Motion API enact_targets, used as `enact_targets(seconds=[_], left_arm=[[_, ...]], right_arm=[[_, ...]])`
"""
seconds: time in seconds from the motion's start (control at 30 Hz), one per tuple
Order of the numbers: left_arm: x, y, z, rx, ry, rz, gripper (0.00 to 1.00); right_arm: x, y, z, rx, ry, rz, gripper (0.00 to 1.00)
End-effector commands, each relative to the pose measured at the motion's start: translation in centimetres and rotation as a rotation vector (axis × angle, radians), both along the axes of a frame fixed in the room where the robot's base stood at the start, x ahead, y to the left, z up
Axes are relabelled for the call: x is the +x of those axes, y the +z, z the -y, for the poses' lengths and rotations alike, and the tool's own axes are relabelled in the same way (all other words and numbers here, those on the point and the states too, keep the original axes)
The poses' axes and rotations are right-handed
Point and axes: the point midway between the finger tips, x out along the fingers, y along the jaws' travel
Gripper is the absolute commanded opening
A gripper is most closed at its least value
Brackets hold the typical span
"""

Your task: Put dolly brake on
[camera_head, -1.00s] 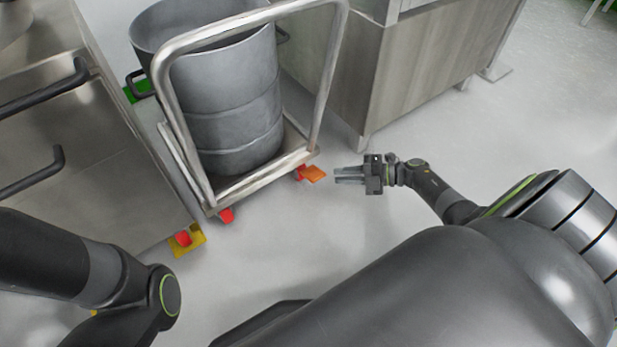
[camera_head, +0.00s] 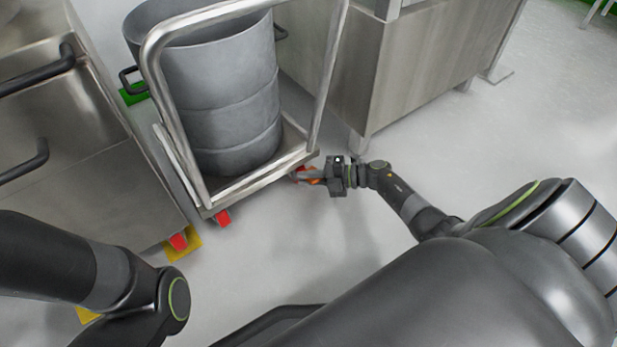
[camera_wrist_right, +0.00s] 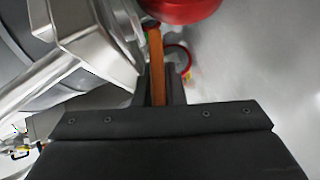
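The steel dolly (camera_head: 250,182) stands at upper left in the head view, with a grey drum (camera_head: 222,110) on it. Its orange brake pedal (camera_head: 313,175) sticks out by a red caster at the dolly's near right corner, mostly hidden by my right gripper (camera_head: 312,178). In the right wrist view the orange pedal (camera_wrist_right: 156,65) runs lengthwise between the two dark fingers (camera_wrist_right: 157,88), which sit close on both sides of it and appear shut on it. The red caster part (camera_wrist_right: 180,8) is just beyond. My left gripper is out of view; only its arm shows.
A steel cabinet (camera_head: 85,150) with black handles stands left of the dolly, with a red and yellow foot (camera_head: 181,243) below. Another steel cabinet (camera_head: 410,80) stands behind my right gripper. The floor (camera_head: 540,130) at right is clear.

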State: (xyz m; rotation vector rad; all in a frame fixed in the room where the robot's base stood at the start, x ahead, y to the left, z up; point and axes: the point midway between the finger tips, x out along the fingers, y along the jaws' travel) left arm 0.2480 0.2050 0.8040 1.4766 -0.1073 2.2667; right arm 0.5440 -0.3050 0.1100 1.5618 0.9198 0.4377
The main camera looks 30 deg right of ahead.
Motion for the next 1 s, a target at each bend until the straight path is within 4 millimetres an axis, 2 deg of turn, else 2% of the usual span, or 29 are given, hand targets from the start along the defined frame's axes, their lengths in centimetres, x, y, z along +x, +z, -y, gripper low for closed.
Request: enact_targets(seconds=[0.07,0.37,0.57,0.8,1.0], left_arm=[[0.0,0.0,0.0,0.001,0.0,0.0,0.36],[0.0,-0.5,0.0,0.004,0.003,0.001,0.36],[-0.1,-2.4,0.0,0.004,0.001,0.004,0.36],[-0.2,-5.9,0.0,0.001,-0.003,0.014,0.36],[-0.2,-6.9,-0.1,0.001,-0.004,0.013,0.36]], right_arm=[[0.0,0.0,0.0,0.0,0.0,0.0,0.0],[-0.1,-0.3,0.0,0.002,0.0,0.015,0.0],[-0.2,-1.0,0.1,0.008,0.001,0.093,0.0],[-0.2,-1.6,0.1,0.023,0.001,0.268,0.0],[-0.1,-1.6,0.1,0.034,-0.002,0.416,0.0]])
